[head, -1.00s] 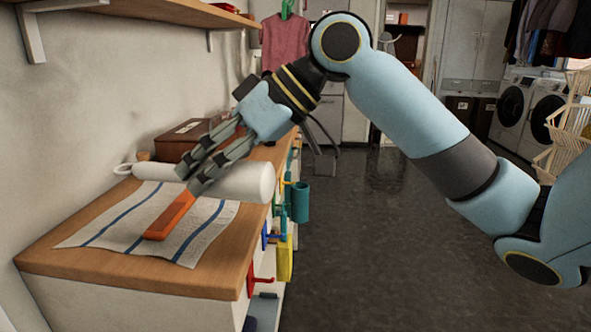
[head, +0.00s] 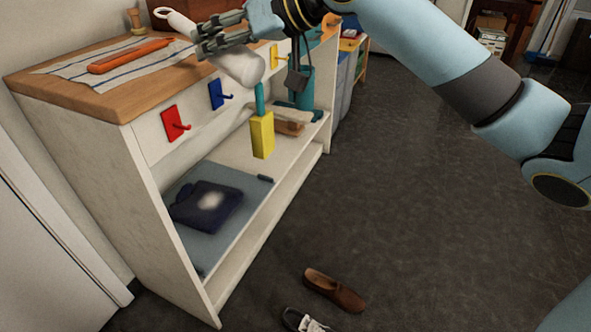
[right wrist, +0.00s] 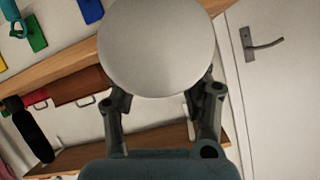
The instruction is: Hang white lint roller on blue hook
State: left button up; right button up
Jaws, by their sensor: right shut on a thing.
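The white lint roller has a thick white cylinder (head: 240,66) and a looped handle (head: 178,20). My right gripper (head: 205,42) is shut on it at the countertop's front edge, and the cylinder juts out past that edge. The right wrist view shows the round cylinder end (right wrist: 157,45) between the fingers of my right gripper (right wrist: 158,98). The blue hook (head: 216,95) is on the white front panel below the edge, empty, a little below and left of the cylinder end. My left gripper is out of view.
A red hook (head: 172,124) and a yellow hook (head: 275,57) flank the blue one. A yellow tool with a teal handle (head: 262,135) hangs nearby. An orange bar (head: 130,55) lies on a striped cloth (head: 65,68). Shoes (head: 335,290) lie on the floor.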

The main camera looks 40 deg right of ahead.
jog(key=w+d+f+m+t+h+b, duration=0.1)
jog(key=d+f+t+b, duration=0.2)
jog(key=d+f+b, duration=0.3)
jog(key=w+d+f+t+h+b, duration=0.1)
jog(key=d+f+t+b, duration=0.25)
jog(key=f, duration=0.45)
jog(key=s+f+n+t+y+b, duration=0.2)
jog(key=s+f+t+y+b, duration=0.3)
jog(key=f+b, duration=0.55)
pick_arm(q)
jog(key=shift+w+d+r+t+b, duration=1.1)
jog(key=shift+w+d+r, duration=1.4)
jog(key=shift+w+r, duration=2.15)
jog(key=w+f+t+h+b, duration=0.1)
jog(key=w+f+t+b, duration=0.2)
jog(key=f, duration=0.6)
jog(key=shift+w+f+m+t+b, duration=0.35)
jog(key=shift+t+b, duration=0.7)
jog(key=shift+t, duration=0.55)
pick_arm(e)
jog(key=w+a+f+g, duration=0.2)
jog(key=w+a+f, duration=0.1)
jog(key=w, duration=0.4)
jog(key=shift+w+h, duration=0.15)
jog(key=shift+h, duration=0.15)
